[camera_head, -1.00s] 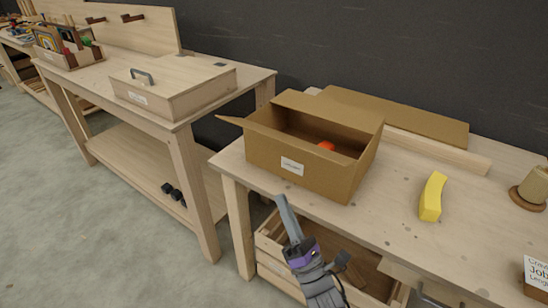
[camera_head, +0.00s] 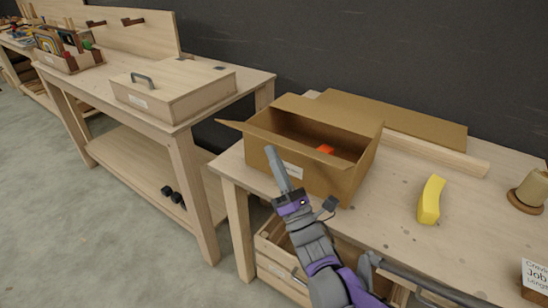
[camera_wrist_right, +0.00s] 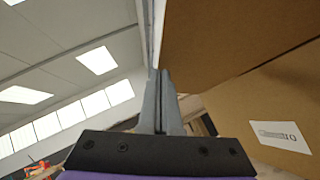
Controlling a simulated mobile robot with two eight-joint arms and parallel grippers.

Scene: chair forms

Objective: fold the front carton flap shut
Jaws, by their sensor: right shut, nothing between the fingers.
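The open brown carton (camera_head: 350,182) stands on the workbench with a white label on its front wall. In the right wrist view, a cardboard panel (camera_wrist_right: 235,40), apparently this flap, rises above the labelled front wall (camera_wrist_right: 235,105). My right gripper (camera_head: 271,150) is shut and empty in front of the carton's left front, covering part of the wall and label. Its fingertips (camera_wrist_right: 158,73) appear close beside the panel; contact cannot be told. My left gripper is not in view.
An orange object (camera_head: 325,149) lies inside the carton. A flat cardboard sheet (camera_head: 400,115) and a wooden strip (camera_head: 440,153) lie behind it. A yellow block (camera_head: 430,200) stands to the right. A lidded wooden box (camera_head: 170,95) sits on the left bench.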

